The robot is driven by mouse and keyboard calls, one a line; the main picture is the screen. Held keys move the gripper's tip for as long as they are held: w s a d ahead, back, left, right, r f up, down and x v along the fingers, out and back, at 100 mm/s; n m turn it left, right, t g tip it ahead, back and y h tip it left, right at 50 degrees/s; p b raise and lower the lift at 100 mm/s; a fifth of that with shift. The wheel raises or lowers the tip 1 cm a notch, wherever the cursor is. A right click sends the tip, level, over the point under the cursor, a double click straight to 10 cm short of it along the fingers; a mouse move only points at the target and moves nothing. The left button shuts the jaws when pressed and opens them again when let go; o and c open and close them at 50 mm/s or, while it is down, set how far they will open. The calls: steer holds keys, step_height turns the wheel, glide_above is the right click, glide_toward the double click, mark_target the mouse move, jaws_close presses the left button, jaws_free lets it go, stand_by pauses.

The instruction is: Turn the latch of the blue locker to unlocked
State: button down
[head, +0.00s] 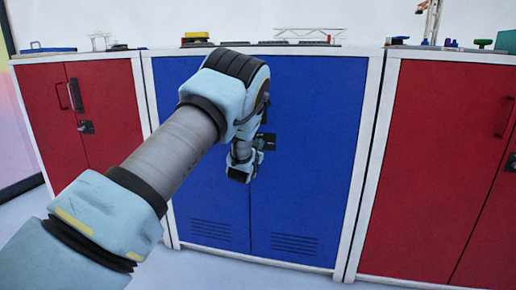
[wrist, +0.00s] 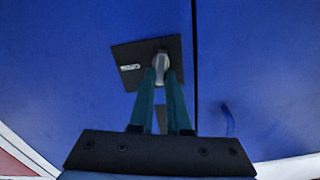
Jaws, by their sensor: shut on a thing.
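The blue locker (head: 310,120) stands in the middle of the head view, with two doors and both doors shut. Its latch has a dark square plate (wrist: 128,53) and a light grey knob (wrist: 161,61) in the wrist view. My gripper (wrist: 161,76) has two green fingers shut on the knob, one on each side of it. In the head view my gripper (head: 258,146) is at the latch plate (head: 268,140), and my arm hides part of the left door. A small pale mark is on the plate left of the knob.
A red locker (head: 108,95) stands to the left and another red locker (head: 435,150) to the right. Small items, such as a yellow and red block (head: 196,38), lie on top.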

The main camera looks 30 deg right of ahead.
steer(key=shift+s+d+f+m+b, duration=0.15)
steer(key=shift+m+b, duration=0.9)
steer(key=shift+m, duration=1.4)
steer(key=shift+s+d+f+m+b, duration=0.15)
steer(key=shift+m+b, duration=0.95)
steer(key=shift+m, duration=1.4)
steer(key=shift+f+m+b, duration=0.25)
steer(key=shift+m+b, duration=0.8)
steer(key=shift+m, duration=1.4)
steer(key=c, duration=0.9)
jaws_free()
steer(key=shift+a, duration=0.1)
steer(key=p+v, duration=0.1)
steer(key=v, duration=0.9)
steer(key=shift+s+a, duration=0.2)
steer(key=shift+s, duration=0.05)
